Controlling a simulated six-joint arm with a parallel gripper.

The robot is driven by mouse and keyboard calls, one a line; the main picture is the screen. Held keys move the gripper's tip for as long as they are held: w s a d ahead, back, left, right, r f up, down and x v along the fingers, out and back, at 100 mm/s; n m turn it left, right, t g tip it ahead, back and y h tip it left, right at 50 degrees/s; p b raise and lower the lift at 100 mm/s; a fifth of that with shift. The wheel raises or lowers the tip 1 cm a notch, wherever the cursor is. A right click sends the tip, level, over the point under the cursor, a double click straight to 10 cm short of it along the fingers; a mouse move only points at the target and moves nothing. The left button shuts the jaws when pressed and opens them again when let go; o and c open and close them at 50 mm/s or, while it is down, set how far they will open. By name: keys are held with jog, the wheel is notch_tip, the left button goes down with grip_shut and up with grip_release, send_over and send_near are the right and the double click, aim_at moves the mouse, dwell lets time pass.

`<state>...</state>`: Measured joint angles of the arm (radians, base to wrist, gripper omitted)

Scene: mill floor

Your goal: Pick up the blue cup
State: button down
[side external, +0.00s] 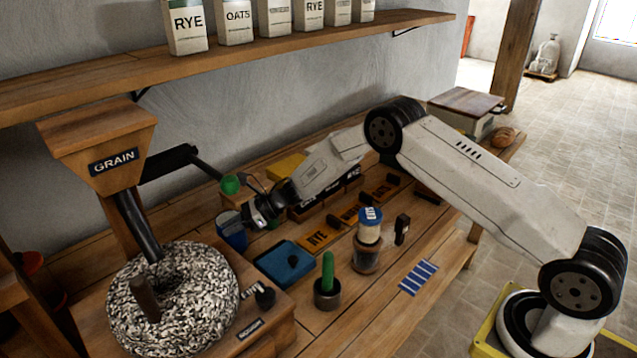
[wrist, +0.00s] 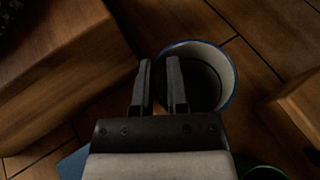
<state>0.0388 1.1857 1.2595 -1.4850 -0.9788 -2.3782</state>
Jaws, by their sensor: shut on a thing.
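The blue cup (side external: 232,230) is upright just behind the millstone, partly covered by my gripper in the side view. In the wrist view the cup (wrist: 216,66) shows a pale inside and a blue rim. My gripper (side external: 250,213) reaches down to the cup's right side. In the wrist view one finger of my gripper (wrist: 159,82) is inside the rim and the other outside, shut on the cup's wall. I cannot tell whether the cup's base touches the bench.
The speckled millstone (side external: 205,275) and grain hopper (side external: 100,150) stand close on the left. A shelf (side external: 250,50) runs above.

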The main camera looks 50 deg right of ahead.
jog(key=shift+r, duration=0.7)
jog(key=s+d+r, duration=0.2)
jog(key=s+r, duration=0.9)
jog(key=s, duration=0.2)
jog(key=shift+s+d+r, duration=0.15)
jog(key=shift+s+r, duration=0.2)
jog(key=shift+s, duration=0.05)
